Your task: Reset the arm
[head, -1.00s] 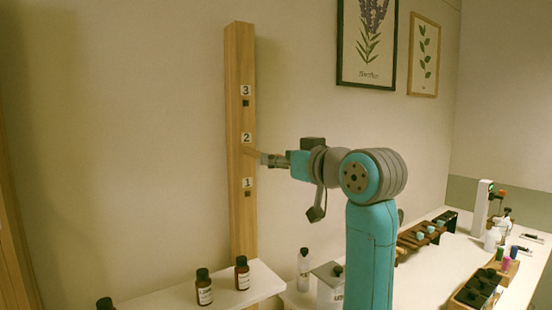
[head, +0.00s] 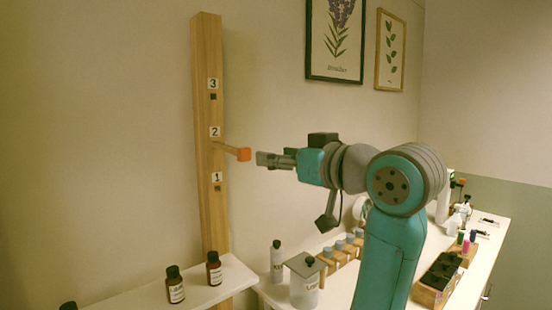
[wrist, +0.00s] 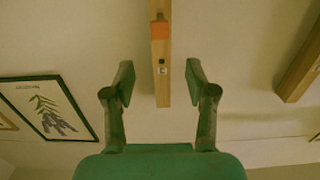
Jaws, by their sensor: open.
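My teal arm's gripper (head: 270,159) points left in the head view, toward the wooden post (head: 208,110). It is level with a wooden peg (head: 230,149) with an orange tip (head: 244,154), which sticks out by label 2. A small gap shows between the fingertips and the orange tip. In the wrist view my gripper (wrist: 160,82) has its two fingers wide apart with nothing between them but the view of the post (wrist: 160,95). The orange tip (wrist: 160,31) shows there beyond the fingers, near the top.
A white shelf (head: 215,293) with brown bottles (head: 214,268) stands below left. A white counter (head: 478,262) at right holds a wooden box (head: 437,280), a rack and a jar (head: 304,288). Framed pictures (head: 335,38) hang behind. The air around my gripper looks clear.

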